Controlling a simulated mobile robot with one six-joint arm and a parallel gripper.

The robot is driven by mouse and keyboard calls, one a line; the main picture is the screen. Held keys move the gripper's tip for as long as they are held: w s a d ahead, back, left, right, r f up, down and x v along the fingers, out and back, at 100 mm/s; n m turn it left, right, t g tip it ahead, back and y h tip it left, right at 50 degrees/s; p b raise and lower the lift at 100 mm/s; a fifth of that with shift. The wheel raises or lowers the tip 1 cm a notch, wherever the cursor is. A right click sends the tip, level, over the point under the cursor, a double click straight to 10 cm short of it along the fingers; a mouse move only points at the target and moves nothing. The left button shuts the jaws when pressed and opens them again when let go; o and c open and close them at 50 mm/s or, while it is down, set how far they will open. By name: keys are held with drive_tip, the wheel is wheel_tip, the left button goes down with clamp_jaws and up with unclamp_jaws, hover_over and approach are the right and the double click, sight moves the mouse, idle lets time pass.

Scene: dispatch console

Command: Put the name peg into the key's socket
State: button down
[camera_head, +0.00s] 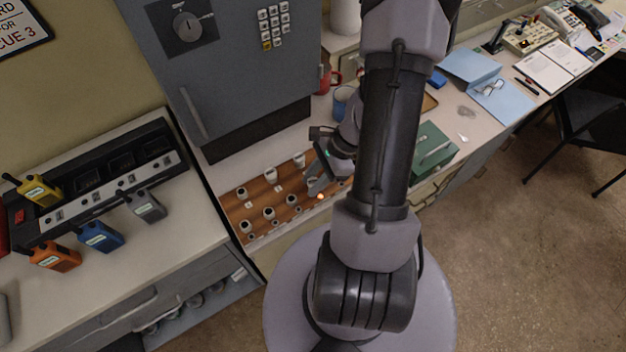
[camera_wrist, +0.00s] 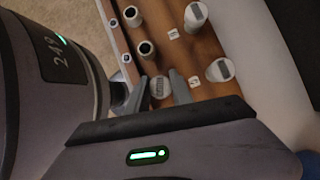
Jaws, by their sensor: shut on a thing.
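My gripper (camera_wrist: 160,84) is shut on a pale round peg (camera_wrist: 158,89) with a grey marked top, low over the wooden board (camera_wrist: 205,50). I cannot tell whether the peg stands in a socket or is held above the board. Dark-holed round sockets (camera_wrist: 147,48) lie beyond the fingers in the wrist view. Similar pegs with marked tops (camera_wrist: 220,70) stand to the right. In the head view my gripper (camera_head: 316,186) is over the right part of the board (camera_head: 262,192); my arm hides that end. I cannot make out a key or names.
A grey cabinet (camera_head: 235,75) stands behind the board. A blue mug (camera_head: 342,102) and a green box (camera_head: 432,147) are near my arm. A radio charger (camera_head: 95,185) with several handsets is at left. An orange light (camera_head: 320,196) shows beside my gripper.

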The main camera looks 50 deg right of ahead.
drive_tip(key=shift+f+b, duration=0.15)
drive_tip(key=shift+b, duration=0.15)
drive_tip(key=c, duration=1)
unclamp_jaws()
drive_tip(key=shift+c, duration=0.2)
drive_tip(key=p+v, duration=0.3)
drive_tip(key=v, duration=0.1)
drive_tip(key=shift+s+p, duration=0.25)
drive_tip(key=shift+p, duration=0.05)
drive_tip(key=shift+w+d+r+p, duration=0.1)
drive_tip(key=shift+d+r+p, duration=0.2)
drive_tip(key=shift+r+p, duration=0.4)
drive_tip(key=shift+d+r, duration=0.15)
drive_tip(key=shift+r, duration=0.1)
drive_tip(key=shift+f, duration=0.1)
